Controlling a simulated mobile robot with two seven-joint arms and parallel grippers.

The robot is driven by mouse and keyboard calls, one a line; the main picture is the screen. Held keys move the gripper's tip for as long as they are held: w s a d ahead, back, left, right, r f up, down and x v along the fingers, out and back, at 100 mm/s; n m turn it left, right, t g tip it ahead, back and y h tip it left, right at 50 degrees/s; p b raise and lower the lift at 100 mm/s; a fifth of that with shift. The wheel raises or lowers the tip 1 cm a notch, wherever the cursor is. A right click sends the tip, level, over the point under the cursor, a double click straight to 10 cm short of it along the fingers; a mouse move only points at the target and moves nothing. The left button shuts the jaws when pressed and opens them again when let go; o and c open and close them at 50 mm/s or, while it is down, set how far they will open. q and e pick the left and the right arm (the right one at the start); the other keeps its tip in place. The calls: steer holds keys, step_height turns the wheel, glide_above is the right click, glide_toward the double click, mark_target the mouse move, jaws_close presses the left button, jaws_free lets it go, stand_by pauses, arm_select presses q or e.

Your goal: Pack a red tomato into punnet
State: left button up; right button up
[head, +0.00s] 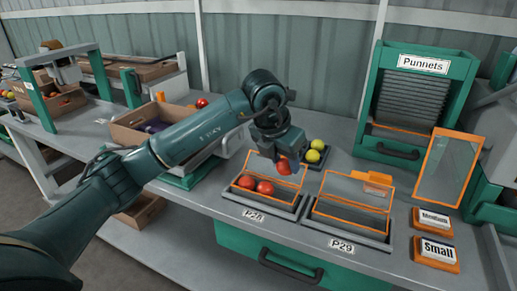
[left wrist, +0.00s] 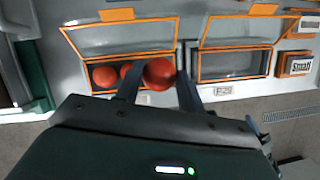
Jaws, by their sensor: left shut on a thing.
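My left gripper (head: 284,165) is shut on a red tomato (head: 283,168), held above the right part of the P28 punnet (head: 262,200). In the left wrist view, the held tomato (left wrist: 159,73) sits between the two fingertips (left wrist: 159,82). The orange-edged P28 punnet has its clear lid open at the back. Two red tomatoes, one on the left (head: 247,182) and one near the middle (head: 265,187), lie inside it; they also show in the left wrist view (left wrist: 104,76). The P29 punnet (head: 345,226) on the right is open and looks empty. My right gripper is not in view.
Two yellow-green tomatoes (head: 316,150) are behind the punnets. The Punnets dispenser (head: 415,90) stands at the back right. Medium (head: 434,219) and Small (head: 437,252) label blocks lie on the right. A cardboard box (head: 130,128) is at the left.

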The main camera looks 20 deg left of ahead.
mark_target(283, 169)
arm_select(q)
steer(key=shift+s+d, duration=0.25)
steer(key=shift+d, duration=0.05)
steer(key=shift+s+f+b, duration=0.1)
steer(key=shift+f+b, duration=0.2)
steer(key=shift+f, duration=0.2)
step_height(283, 169, down, 2)
steer(key=shift+f+b, duration=0.25)
steer(key=shift+b, duration=0.6)
step_height(283, 169, down, 2)
steer(key=shift+b, duration=0.7)
steer(key=shift+f, duration=0.4)
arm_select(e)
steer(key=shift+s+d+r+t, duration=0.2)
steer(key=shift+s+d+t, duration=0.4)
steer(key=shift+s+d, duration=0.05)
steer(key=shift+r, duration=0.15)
arm_select(q)
steer(key=shift+b, duration=0.3)
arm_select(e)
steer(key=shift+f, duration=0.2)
arm_select(q)
steer(key=o, duration=0.8)
steer(key=c, duration=0.3)
